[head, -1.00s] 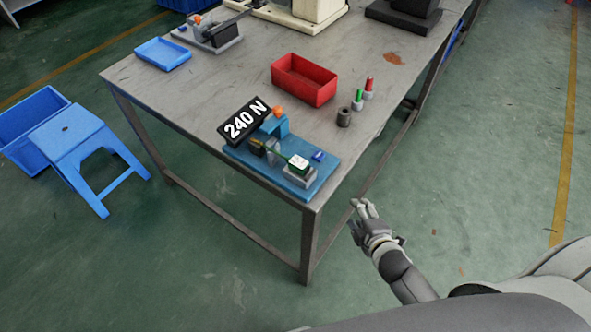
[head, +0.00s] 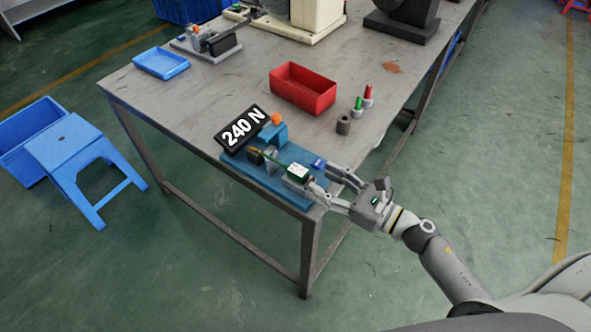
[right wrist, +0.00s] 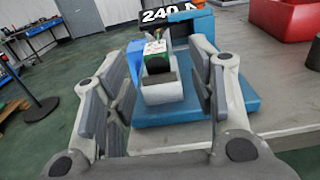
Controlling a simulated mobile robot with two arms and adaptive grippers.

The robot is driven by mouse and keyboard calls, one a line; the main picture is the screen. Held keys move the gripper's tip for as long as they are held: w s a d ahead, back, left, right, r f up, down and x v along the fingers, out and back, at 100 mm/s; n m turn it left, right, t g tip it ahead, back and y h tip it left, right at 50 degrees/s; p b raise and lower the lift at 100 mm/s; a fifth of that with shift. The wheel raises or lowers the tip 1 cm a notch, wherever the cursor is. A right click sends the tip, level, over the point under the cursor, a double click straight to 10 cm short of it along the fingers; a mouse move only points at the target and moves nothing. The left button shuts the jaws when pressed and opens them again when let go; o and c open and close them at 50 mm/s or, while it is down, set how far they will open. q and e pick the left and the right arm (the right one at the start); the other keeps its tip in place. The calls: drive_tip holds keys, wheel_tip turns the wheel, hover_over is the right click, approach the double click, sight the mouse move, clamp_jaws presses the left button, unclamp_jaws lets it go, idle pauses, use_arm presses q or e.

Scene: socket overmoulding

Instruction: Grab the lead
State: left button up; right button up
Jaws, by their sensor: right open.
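My left gripper is not in view.
A black "240 N" display (head: 241,129) and a blue clamp body (head: 272,134) rise behind the lead. A small blue piece (head: 318,163) lies close to the right fingers. A red bin (head: 302,90) and a dark cylinder (head: 343,125) stand farther back.

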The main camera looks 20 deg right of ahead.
sight(295, 168)
drive_tip(key=x, duration=0.3)
drive_tip(key=shift+w+a+r+p, duration=0.1)
drive_tip(key=shift+w+a+p, duration=0.3)
drive_tip(key=shift+p, duration=0.1)
drive_tip(key=p+x, duration=0.1)
drive_tip(key=x, duration=0.2)
drive_tip(key=shift+a, duration=0.3)
drive_tip(key=shift+w+a, duration=0.3)
drive_tip(key=shift+w, duration=0.1)
clamp_jaws()
